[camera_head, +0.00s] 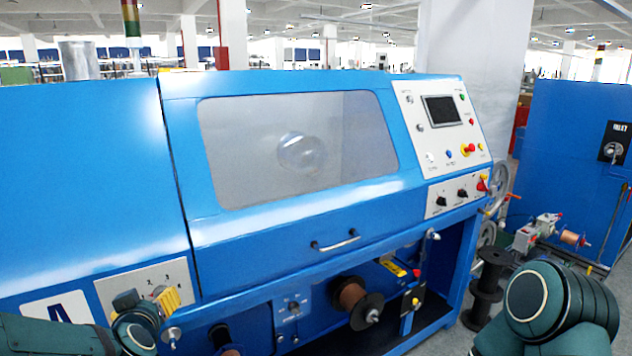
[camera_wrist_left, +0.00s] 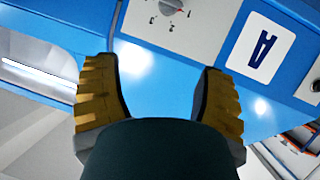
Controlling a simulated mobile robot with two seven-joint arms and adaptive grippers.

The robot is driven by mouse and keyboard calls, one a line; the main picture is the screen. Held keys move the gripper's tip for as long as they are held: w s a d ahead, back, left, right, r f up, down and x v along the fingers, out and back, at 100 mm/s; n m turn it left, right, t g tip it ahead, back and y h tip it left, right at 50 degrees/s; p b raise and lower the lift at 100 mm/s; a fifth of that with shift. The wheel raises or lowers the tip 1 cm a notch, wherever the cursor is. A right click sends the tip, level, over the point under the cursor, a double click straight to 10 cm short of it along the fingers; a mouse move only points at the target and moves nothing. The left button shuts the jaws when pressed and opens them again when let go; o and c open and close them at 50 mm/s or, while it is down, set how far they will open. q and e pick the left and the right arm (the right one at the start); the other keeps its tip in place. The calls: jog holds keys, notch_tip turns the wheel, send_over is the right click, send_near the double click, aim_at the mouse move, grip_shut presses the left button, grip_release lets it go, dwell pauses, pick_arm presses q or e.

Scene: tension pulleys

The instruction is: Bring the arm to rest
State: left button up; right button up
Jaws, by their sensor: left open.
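My left arm comes in at the lower left of the head view. Its left gripper (camera_head: 170,300) is in front of the blue machine (camera_head: 100,150), by a light panel (camera_head: 112,285) with numbers on it. In the left wrist view the two yellow ribbed fingers of the left gripper (camera_wrist_left: 158,66) stand wide apart with nothing between them but the blue machine surface behind. The rotary knob (camera_wrist_left: 170,5) of the numbered panel shows above the fingers. Part of my right arm shows at the lower right of the head view; its gripper is not visible.
The machine has a window (camera_head: 300,150), a handle (camera_head: 335,243) and a control panel (camera_head: 440,125). A copper wire spool (camera_head: 350,298) sits below, and an empty black spool (camera_head: 487,285) stands to the right. A label marked A (camera_wrist_left: 262,47) is close by the left gripper.

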pick_arm(q)
jog(key=d+f+m+g+h, duration=0.25)
jog(key=d+f, duration=0.45)
jog(key=f, duration=0.5)
jog(key=s+d+f+m+g+h, duration=0.1)
jog(key=s+d+f+g+h, duration=0.2)
jog(key=s+d+f, duration=0.4)
jog(key=s+d+f+m+g+h, duration=0.2)
jog(key=s+d+f+g, duration=0.3)
jog(key=f, duration=1)
jog(key=s+d+h, duration=0.1)
jog(key=s+d, duration=0.2)
jog(key=s, duration=0.2)
jog(key=shift+a+g, duration=0.1)
jog(key=shift+g, duration=0.15)
jog(key=c, duration=0.4)
jog(key=shift+a, duration=0.1)
